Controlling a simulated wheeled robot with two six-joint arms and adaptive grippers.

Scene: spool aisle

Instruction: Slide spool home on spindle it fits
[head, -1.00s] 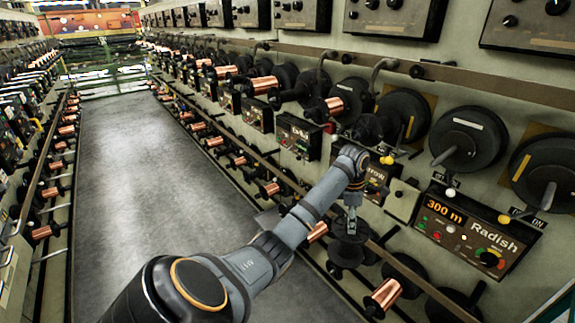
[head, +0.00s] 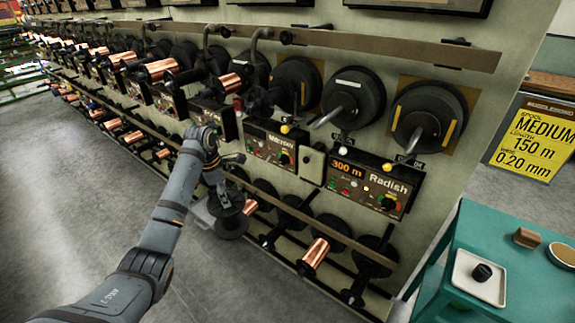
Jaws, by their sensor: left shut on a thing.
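My left gripper (head: 221,188) points down and is shut on a black spool (head: 232,226). The spool hangs with one flange above the other, in front of the lower rack; its core is mostly hidden. Two bare grey spindles, a left one (head: 326,118) and a right one (head: 413,141), stick out from black discs on the wall, up and right of the gripper. The held spool is apart from both. My right gripper is not in view.
Copper spools (head: 313,254) and black ones sit on the lower rack. A yellow sign (head: 532,137) reads "MEDIUM", "150 m", "0.20 mm". A teal table (head: 467,240) at the right bears a white tray (head: 463,276) with a small black piece. The grey floor (head: 60,190) at left is clear.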

